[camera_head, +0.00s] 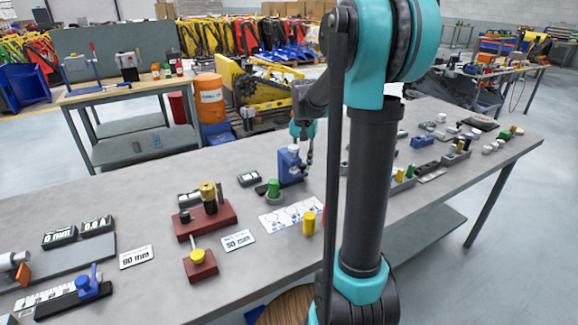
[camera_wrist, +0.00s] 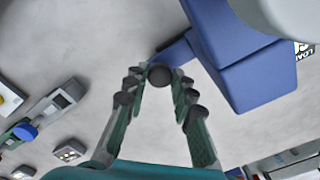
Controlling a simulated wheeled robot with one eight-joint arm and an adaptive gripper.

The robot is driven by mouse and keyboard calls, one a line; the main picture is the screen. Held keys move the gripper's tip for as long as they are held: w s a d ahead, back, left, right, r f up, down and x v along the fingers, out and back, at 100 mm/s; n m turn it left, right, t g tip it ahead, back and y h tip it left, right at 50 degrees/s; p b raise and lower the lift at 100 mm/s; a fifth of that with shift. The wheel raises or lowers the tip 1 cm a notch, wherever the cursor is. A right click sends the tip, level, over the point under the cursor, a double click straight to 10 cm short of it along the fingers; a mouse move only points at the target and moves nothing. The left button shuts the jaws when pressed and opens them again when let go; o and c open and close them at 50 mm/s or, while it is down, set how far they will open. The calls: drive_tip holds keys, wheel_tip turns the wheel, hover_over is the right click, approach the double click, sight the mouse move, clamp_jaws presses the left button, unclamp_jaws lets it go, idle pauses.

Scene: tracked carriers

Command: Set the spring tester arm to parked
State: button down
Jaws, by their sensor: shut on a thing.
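The spring tester (camera_head: 290,166) is a blue upright body with a pale round top, standing on the grey bench at mid-picture. In the wrist view its blue body (camera_wrist: 250,75) fills the upper right. A dark round knob (camera_wrist: 158,75), which looks like the end of the tester arm, sits between my fingertips. My gripper (camera_wrist: 158,88) is shut on this knob, just left of the blue body there. In the head view my gripper (camera_head: 309,152) is at the tester's right side, and the knob is too small to make out. The arm's exact angle is unclear.
A green cylinder (camera_head: 273,188) stands at the tester's front left, and a yellow cylinder (camera_head: 309,223) stands by a white printed sheet (camera_head: 288,216). Red blocks (camera_head: 205,220) stand further left. Bare bench lies behind the tester.

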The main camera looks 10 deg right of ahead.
drive_tip(key=shift+w+d, duration=0.25)
drive_tip(key=shift+d, duration=0.55)
drive_tip(key=shift+w+d, duration=0.25)
drive_tip(key=shift+d, duration=0.5)
drive_tip(key=c, duration=1.3)
unclamp_jaws()
drive_tip(key=shift+d, duration=0.1)
drive_tip(key=shift+o, duration=0.2)
wheel_tip(320, 180, up, 12)
